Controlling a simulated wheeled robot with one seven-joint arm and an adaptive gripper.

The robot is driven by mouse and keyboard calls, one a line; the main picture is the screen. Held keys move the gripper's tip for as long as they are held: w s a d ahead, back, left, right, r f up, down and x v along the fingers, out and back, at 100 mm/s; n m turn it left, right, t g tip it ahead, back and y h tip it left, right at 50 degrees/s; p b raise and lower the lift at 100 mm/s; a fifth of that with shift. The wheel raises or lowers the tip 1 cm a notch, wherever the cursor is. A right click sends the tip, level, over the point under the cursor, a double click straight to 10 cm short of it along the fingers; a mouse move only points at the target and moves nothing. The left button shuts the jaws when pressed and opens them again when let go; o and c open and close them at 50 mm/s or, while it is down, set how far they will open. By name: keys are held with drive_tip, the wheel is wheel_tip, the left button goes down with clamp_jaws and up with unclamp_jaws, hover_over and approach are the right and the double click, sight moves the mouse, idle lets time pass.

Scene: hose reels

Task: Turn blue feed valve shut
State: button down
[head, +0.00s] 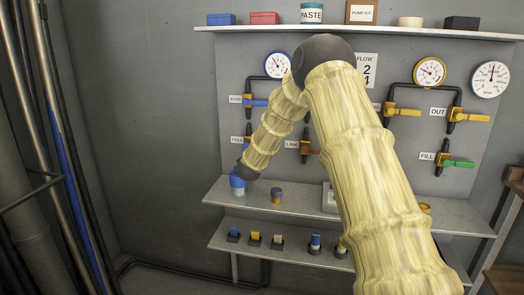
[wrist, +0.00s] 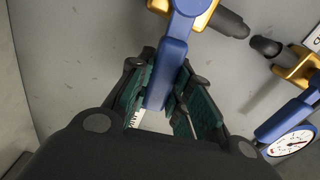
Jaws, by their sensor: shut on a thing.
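The feed valve's blue lever (wrist: 172,62) comes down from a gold valve body (wrist: 160,5) at the top of the wrist view. It stands roughly across the black pipe. My gripper (wrist: 167,88) has its green-padded fingers on both sides of the lever, shut on it. In the head view my pale, sleeved arm covers the valve. The FEED label (head: 236,140) shows at its left, and my gripper is mostly hidden there.
Another blue-handled valve (head: 256,102) sits just above, below a gauge (head: 277,65); its lever also shows in the wrist view (wrist: 287,117). Yellow-handled (head: 405,111) and green-handled (head: 457,162) valves are at right. A shelf (head: 300,190) with small cans is below.

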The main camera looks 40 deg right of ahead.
drive_tip(key=shift+d+f+m+b, duration=0.2)
drive_tip(key=shift+f+m+b, duration=0.2)
drive_tip(key=shift+m+b, duration=0.15)
drive_tip(key=c, duration=1.3)
unclamp_jaws()
drive_tip(key=shift+s+d+f, duration=0.1)
drive_tip(key=shift+a, duration=0.2)
drive_tip(key=shift+s+a, duration=0.25)
drive_tip(key=shift+a, duration=0.1)
drive_tip(key=v, duration=1.1)
drive_tip(key=shift+w, duration=0.1)
drive_tip(key=shift+a, duration=0.15)
